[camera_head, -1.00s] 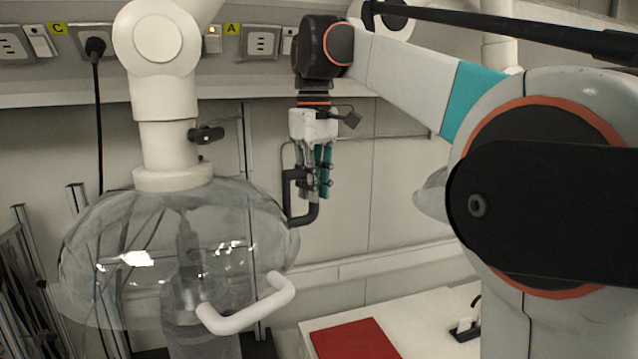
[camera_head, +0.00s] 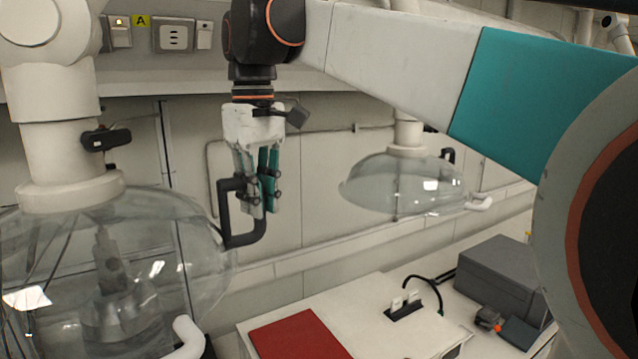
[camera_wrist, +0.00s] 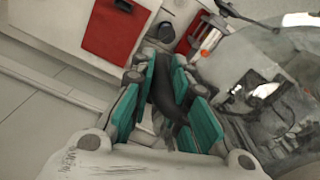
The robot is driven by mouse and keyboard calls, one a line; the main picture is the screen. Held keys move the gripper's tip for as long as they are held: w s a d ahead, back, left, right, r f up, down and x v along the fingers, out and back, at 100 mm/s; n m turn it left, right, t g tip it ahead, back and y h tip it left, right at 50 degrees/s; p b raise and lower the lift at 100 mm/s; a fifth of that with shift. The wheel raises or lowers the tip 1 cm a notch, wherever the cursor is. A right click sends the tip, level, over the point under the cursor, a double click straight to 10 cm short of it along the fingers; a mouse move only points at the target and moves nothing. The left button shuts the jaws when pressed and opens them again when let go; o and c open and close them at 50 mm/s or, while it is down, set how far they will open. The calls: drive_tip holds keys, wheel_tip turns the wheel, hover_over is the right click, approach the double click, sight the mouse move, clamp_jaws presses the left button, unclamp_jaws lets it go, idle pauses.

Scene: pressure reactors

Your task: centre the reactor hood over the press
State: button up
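The reactor hood (camera_head: 185,240) is a clear glass dome at the left of the head view, hanging from a white jointed arm. It has a white handle at its front and a black handle (camera_head: 224,205) on its right side. A metal press-like device (camera_head: 112,290) shows through the glass, below the hood's neck; its base is cut off and I cannot tell how well they line up. My gripper (camera_head: 258,195) points down at the hood's right side. In the wrist view, its teal fingers (camera_wrist: 170,105) close around the black handle, which fills the gap between them.
A second glass hood (camera_head: 405,185) hangs further back to the right. A white bench (camera_head: 370,310) holds a red panel (camera_head: 300,335), a black socket with a cable, and a grey box (camera_head: 500,275). The back wall has a ledge with sockets.

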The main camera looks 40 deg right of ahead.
drive_tip(key=o, duration=0.4)
drive_tip(key=shift+s+a, duration=0.1)
drive_tip(key=shift+s, duration=0.1)
wheel_tip(320, 180, up, 12)
drive_tip(key=shift+w, duration=0.15)
idle(0.3)
idle(0.4)
